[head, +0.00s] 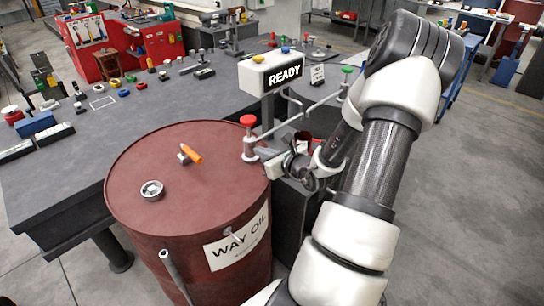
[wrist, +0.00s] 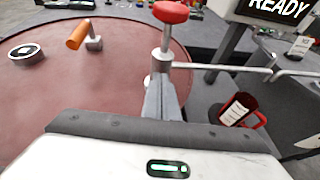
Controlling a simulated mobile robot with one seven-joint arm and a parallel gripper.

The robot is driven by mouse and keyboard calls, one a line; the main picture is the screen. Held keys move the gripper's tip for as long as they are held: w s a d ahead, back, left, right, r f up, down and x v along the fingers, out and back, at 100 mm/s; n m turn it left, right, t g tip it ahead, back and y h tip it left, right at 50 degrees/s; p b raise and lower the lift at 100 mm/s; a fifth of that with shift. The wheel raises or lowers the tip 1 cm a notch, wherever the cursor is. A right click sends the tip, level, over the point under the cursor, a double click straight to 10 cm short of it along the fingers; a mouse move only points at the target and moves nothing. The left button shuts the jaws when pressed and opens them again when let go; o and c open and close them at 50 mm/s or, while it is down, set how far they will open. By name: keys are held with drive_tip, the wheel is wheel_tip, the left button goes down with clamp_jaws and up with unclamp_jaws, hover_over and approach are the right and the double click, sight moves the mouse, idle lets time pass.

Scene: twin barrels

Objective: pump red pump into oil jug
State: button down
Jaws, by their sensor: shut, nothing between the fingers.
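The red pump, with a red knob (head: 248,120) on a thin metal stem, stands at the right edge of the maroon WAY OIL barrel (head: 135,195). Its knob (wrist: 171,12) is at the top of the wrist view, and a metal pipe runs right from its collar. My gripper (head: 270,160) is shut and empty, low beside the pump's collar. In the wrist view its fingers (wrist: 162,98) point at the pump body; I cannot tell if they touch it. The red oil jug (wrist: 238,108) with a white label stands to the right; my arm mostly hides it in the head view.
A READY sign box (head: 284,72) stands on a post behind the pump. A green-knobbed pump (head: 346,70) is farther right. An orange-handled valve (head: 190,153) and a round cap (head: 152,190) sit on the barrel top. A dark workbench (head: 60,180) lies behind and left.

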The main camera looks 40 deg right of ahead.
sight(249, 128)
drive_tip(key=shift+w+r+p, duration=0.2)
drive_tip(key=shift+w+r, duration=0.2)
drive_tip(key=shift+r, duration=0.2)
drive_tip(key=shift+w+r+p, duration=0.2)
drive_tip(key=shift+w+r, duration=0.15)
drive_tip(key=shift+r, duration=0.25)
drive_tip(key=shift+w+r, duration=0.4)
drive_tip(key=shift+r, duration=0.05)
drive_tip(key=shift+r+p, duration=1.2)
drive_tip(key=shift+r, duration=0.8)
